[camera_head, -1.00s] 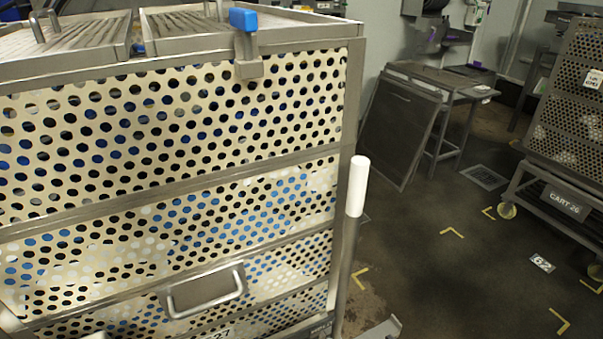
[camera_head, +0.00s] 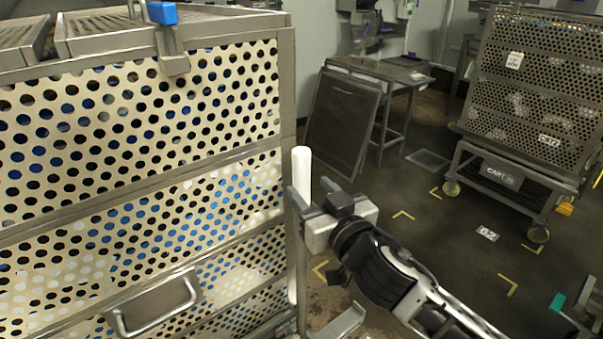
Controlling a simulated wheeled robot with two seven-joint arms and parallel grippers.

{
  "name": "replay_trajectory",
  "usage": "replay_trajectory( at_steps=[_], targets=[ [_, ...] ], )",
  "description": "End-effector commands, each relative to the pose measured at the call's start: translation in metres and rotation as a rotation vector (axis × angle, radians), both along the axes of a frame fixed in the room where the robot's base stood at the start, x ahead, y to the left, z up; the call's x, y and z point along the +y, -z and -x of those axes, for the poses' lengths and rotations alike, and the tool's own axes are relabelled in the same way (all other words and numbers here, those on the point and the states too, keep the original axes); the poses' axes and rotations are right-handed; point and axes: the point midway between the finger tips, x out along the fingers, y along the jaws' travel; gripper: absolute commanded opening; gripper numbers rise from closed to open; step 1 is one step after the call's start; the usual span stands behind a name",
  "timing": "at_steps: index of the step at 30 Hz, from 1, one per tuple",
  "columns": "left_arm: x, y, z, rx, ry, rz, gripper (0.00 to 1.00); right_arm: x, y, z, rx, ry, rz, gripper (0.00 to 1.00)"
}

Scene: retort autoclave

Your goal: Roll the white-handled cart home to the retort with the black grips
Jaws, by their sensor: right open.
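The near cart (camera_head: 25,225) fills the left side, with perforated cream panels in a steel frame. An upright white handle (camera_head: 302,166) stands at its right corner. My right gripper (camera_head: 316,197) is open at this handle, just below its top. One finger overlaps the handle in the picture; I cannot tell whether the fingers straddle it or touch it. My left gripper is not in view. No retort with black grips can be made out.
A blue clip (camera_head: 162,13) sits on the near cart's top rim. Another perforated cart (camera_head: 503,172) on casters stands at the right. A steel table (camera_head: 375,70) with a leaning panel (camera_head: 342,122) is behind. Dark floor with yellow corner marks (camera_head: 403,215) lies clear between.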

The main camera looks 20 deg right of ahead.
Motion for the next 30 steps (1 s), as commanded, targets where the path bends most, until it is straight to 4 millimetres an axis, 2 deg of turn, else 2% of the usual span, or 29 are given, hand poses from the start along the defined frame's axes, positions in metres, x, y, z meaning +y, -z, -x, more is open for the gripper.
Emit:
replay_trajectory(
  at_steps=[3,9,20,25,30],
  targets=[
    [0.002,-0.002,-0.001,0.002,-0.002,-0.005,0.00,0.003,-0.002,-0.022,-0.001,0.000,0.002,0.50],
    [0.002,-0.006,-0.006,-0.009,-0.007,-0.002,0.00,0.007,0.000,-0.043,0.001,0.000,0.000,0.50],
    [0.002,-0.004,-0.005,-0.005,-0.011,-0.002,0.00,0.008,0.001,-0.047,0.001,-0.001,0.000,0.50],
    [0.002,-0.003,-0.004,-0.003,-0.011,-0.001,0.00,0.008,0.001,-0.047,0.001,-0.001,0.000,0.02],
    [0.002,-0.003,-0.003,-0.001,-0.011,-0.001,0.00,0.007,0.001,-0.047,0.001,0.000,0.000,0.00]
  ],
)
